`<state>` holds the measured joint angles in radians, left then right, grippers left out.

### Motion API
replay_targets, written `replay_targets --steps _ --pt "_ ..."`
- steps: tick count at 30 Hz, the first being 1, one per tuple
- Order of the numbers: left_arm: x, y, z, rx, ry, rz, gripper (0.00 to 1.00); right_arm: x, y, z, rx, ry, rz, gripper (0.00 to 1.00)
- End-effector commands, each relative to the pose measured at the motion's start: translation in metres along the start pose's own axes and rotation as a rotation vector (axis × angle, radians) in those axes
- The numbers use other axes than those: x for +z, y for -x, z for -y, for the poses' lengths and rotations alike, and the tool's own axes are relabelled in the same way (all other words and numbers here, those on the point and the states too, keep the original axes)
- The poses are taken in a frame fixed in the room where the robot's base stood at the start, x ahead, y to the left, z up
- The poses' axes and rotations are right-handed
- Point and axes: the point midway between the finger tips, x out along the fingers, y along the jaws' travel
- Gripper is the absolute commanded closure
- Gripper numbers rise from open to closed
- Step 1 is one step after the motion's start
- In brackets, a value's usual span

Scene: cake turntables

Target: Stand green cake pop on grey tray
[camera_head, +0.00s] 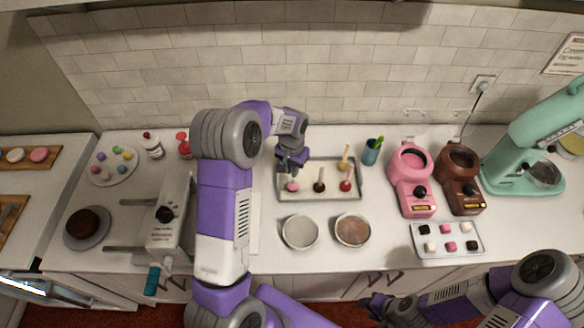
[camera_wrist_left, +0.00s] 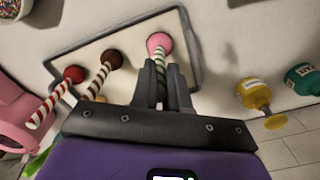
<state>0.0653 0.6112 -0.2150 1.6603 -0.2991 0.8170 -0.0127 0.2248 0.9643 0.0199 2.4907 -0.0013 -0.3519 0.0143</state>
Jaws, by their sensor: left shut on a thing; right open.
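My left gripper (camera_head: 290,166) is over the left part of the grey tray (camera_head: 333,199), pointing down. In the left wrist view its fingers (camera_wrist_left: 161,70) are shut on the green-and-white striped stick of a cake pop with a pink head (camera_wrist_left: 159,43). This green-striped pop (camera_head: 292,186) is head down at the tray's left side; I cannot tell if its head touches the tray. A brown pop (camera_head: 319,187) and a red pop (camera_head: 346,185) stand beside it, sticks up. A yellowish pop (camera_head: 343,163) is farther back. My right gripper (camera_head: 374,304) is open and empty at the counter's front edge.
Two round bowls (camera_head: 300,232) (camera_head: 352,230) stand in front of the tray. A teal cup (camera_head: 371,152) is right of it, then pink (camera_head: 412,178) and brown (camera_head: 459,178) melting pots. A small sweets tray (camera_head: 447,239) lies before these. Bottles (camera_head: 152,147) stand at the back left.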

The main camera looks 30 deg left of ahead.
Motion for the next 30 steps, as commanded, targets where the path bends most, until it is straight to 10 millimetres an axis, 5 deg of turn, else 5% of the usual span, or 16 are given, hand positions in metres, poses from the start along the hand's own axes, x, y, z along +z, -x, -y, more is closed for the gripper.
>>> replay_targets --steps 11,12,18,30 --pt "0.000 -0.007 0.000 0.000 0.000 0.001 1.00 0.000 -0.004 -0.002 0.000 0.000 0.000 0.57" --pt "0.000 -0.007 0.000 0.000 0.000 0.001 0.83 0.000 -0.004 -0.002 0.000 0.000 0.000 0.57" --pt "0.000 -0.007 0.000 0.000 0.000 0.001 0.56 0.000 -0.004 -0.002 0.000 0.000 0.000 0.57" --pt "-0.001 0.007 0.000 0.000 0.000 -0.003 0.56 0.000 -0.005 -0.002 0.000 0.000 0.000 0.57"
